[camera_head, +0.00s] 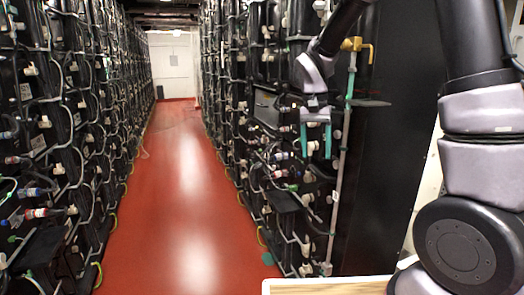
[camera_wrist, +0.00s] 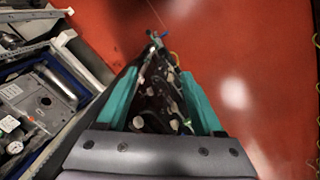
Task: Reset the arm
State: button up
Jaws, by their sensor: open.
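My gripper (camera_head: 316,150) is at the right of the head view, in front of the right-hand battery rack, with its two teal fingers pointing down. The fingers are apart and nothing shows held between them. In the wrist view my gripper (camera_wrist: 158,82) has teal fingers on both sides, and dark rack parts with pale connectors show in the gap beyond them. My arm comes down from the upper right in the head view.
Battery racks (camera_head: 50,130) with cables line both sides of a red aisle floor (camera_head: 180,200). A brass-coloured valve (camera_head: 356,45) and a pipe are close to my arm. A wooden edge (camera_head: 325,286) is at the bottom. Bins (camera_wrist: 85,80) show left in the wrist view.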

jog(key=s+d+r+t+y, duration=0.1)
jog(key=s+d+r+t, duration=0.2)
jog(key=s+r, duration=0.5)
jog(key=s+d+r+t+y, duration=0.2)
jog(key=s+d+r+t, duration=0.2)
jog(key=s+r, duration=0.5)
jog(key=shift+d+t, duration=0.3)
jog(key=shift+d, duration=0.8)
jog(key=shift+w+r, duration=0.1)
